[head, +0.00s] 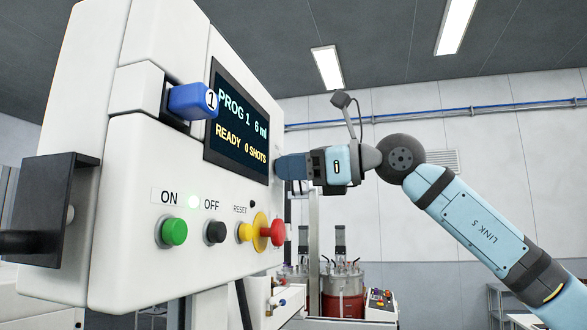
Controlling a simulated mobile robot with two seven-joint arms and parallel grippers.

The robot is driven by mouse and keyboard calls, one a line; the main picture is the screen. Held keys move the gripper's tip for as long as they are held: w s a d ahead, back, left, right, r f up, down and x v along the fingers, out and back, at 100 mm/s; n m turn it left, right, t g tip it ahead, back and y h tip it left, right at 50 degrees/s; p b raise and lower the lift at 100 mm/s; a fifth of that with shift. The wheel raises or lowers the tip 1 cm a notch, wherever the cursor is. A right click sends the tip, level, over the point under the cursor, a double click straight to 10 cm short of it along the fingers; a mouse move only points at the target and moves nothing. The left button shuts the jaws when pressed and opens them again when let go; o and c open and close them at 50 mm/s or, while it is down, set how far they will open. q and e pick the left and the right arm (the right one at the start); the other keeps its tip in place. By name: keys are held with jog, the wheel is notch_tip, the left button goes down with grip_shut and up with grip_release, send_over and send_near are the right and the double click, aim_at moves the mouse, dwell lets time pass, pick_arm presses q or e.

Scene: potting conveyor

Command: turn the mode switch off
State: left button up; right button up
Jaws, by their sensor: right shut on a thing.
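The white control panel (118,240) fills the left half of the head view. My right gripper (280,167) reaches in from the right to the panel's front, just right of the screen. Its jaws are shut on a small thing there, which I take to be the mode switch. The jaws hide it, so I cannot read its position. My left gripper is not in view.
The screen (240,125) reads PROG 1, 6 ml, READY, 0 SHOTS. A blue block (187,102) marked 1 juts out beside it. Below are a green button (174,232), black button (215,232) and red mushroom button (278,232). A black bracket (50,205) sticks out at left.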

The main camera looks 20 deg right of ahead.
jog(key=shift+r+n+b, duration=0.1)
jog(key=shift+n+b, duration=1.25)
jog(key=shift+n, duration=7.25)
jog(key=o, duration=0.9)
jog(key=shift+b+v, duration=1.85)
jog(key=shift+v, duration=5.1)
